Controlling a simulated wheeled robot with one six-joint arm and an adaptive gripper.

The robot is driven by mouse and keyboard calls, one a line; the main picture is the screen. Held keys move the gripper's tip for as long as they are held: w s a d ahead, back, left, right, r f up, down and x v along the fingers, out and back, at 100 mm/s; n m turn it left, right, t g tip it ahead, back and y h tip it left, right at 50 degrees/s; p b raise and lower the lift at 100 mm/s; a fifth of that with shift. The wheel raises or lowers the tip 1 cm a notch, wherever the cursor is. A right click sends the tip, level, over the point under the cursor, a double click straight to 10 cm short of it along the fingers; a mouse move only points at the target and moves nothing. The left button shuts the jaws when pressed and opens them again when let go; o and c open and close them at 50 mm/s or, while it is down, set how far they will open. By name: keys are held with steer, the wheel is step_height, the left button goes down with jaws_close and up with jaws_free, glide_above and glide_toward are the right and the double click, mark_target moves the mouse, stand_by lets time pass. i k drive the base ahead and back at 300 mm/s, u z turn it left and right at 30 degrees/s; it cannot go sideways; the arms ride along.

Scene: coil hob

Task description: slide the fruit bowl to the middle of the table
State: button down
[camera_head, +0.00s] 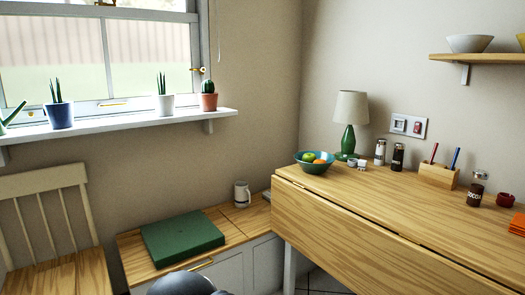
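The fruit bowl (313,168) is teal and stands upright at the far left corner of the wooden table (390,205), close to its edge. A green fruit and orange fruit show inside it. The table has a hinged leaf hanging down along its near side. My gripper is not in view, and nothing is seen touching the bowl.
A green lamp (348,139), small white cups (357,162), two shakers (397,157) and a pen holder (438,175) stand along the table's back. A dark jar (475,193), red pot (505,199) and orange cloth (517,223) are at right. The table's middle is clear.

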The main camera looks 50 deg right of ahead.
mark_target(313, 169)
steer(key=z, duration=0.35)
steer(key=i, duration=0.85)
steer(key=z, duration=1.3)
steer(key=i, duration=0.5)
steer(key=z, duration=0.55)
